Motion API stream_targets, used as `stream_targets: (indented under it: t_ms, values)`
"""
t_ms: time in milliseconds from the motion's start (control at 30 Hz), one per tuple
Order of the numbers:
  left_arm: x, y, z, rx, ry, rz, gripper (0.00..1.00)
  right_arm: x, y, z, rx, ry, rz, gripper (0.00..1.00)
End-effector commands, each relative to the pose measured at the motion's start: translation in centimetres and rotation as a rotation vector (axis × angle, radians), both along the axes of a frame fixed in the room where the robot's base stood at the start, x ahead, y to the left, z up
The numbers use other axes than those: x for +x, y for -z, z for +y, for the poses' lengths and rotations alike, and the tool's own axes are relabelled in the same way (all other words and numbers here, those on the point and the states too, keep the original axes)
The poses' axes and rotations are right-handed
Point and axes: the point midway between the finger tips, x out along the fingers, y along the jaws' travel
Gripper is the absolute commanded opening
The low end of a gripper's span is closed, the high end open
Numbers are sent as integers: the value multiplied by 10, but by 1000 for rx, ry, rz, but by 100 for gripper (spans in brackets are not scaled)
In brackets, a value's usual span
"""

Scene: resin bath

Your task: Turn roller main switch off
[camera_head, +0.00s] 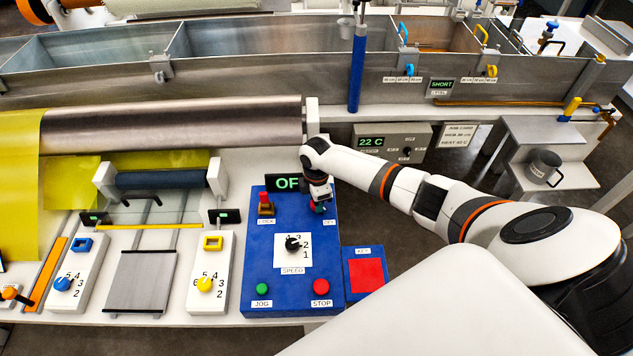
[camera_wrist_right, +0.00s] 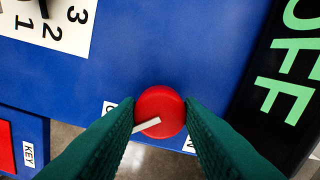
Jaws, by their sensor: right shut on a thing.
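The blue roller panel (camera_head: 262,235) stands at the front of the bench. At its top right my right gripper (camera_head: 320,204) reaches down and mostly hides the switch there. In the right wrist view the switch is a round red knob (camera_wrist_right: 158,104) with a white pointer bar, which slants toward the lower left. My right gripper (camera_wrist_right: 162,122) has its green fingers on both sides of the knob, shut on it. The display (camera_wrist_right: 292,75) reads OFF in green; it also shows in the head view (camera_head: 284,183), partly covered. My left gripper is not in view.
On the panel are a red LOCK switch (camera_head: 265,202), a black SPEED dial (camera_head: 292,244), a green JOG button (camera_head: 262,288) and a red button (camera_head: 321,286). A blue KEY box with a red square (camera_head: 367,275) is beside it. The steel roller (camera_head: 180,127) lies behind.

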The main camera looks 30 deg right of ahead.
Motion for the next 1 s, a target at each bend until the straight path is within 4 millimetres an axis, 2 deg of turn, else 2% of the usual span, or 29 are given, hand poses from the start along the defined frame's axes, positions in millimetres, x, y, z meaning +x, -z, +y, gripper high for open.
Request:
stream_targets:
  t_ms: [567,600,733,1000]
  values:
    - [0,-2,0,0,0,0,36,2,-2,-2,-3,38,-3,11]
    - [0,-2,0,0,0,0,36,2,-2,-2,-2,38,-4,35]
    - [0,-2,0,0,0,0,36,1,-1,-1,-2,36,-3,55]
    - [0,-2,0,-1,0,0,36,1,-1,0,-1,34,-2,55]
